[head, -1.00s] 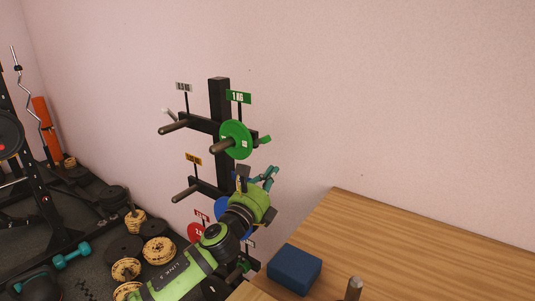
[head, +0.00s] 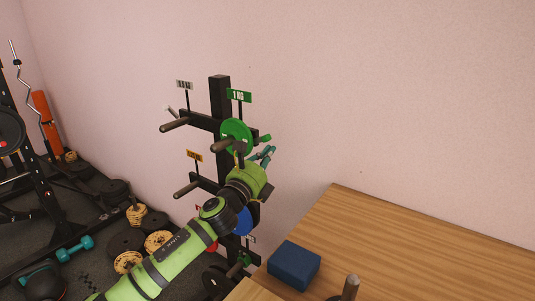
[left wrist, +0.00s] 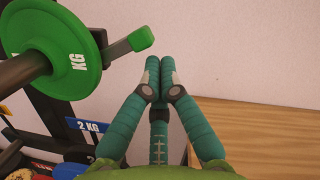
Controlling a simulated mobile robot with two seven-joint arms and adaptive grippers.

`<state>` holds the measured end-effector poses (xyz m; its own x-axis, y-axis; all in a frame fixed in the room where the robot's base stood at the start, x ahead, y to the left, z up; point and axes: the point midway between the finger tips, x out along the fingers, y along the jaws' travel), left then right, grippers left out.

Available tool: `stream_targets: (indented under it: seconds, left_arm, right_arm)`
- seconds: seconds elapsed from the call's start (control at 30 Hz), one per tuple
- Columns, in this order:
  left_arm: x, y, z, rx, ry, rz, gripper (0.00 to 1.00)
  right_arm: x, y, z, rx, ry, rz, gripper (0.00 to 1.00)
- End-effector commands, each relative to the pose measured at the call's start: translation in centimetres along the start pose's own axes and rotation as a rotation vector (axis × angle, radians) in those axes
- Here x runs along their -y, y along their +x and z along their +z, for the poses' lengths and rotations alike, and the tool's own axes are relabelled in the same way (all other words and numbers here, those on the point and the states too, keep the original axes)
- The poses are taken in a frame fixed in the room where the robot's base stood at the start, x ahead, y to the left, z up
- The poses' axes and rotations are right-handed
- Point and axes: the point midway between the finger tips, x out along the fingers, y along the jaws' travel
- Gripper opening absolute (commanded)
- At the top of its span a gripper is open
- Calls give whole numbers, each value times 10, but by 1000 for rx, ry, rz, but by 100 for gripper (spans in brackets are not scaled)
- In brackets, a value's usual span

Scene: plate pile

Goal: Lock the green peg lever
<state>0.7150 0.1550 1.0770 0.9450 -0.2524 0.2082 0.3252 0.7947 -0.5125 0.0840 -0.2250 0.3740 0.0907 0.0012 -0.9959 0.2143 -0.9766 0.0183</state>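The green peg lever (head: 264,138) sticks out to the right of the green plate (head: 234,133), on the upper right peg of the black rack. In the left wrist view the lever (left wrist: 130,43) is at upper left, pointing right and slightly up, beside the green plate (left wrist: 88,45). My left gripper (head: 268,153) is just below the lever in the head view. Its teal fingertips (left wrist: 160,72) are together with nothing between them, right of and apart from the lever. My right gripper is not in view.
The black rack post (head: 219,95) stands near the wall, with a bare peg (head: 174,125) at upper left and a blue plate (head: 243,221) lower down. A wooden table (head: 420,245) with a blue block (head: 294,264) is at right. Weights lie on the left floor.

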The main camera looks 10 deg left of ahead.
Motion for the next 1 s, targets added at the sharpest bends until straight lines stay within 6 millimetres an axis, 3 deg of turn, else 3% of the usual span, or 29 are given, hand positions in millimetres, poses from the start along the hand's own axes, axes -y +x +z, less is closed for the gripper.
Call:
stream_targets:
  seconds: [1.0]
  left_arm:
    - [8,4,14,0,-204,51,0]
  right_arm:
    - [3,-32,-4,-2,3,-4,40]
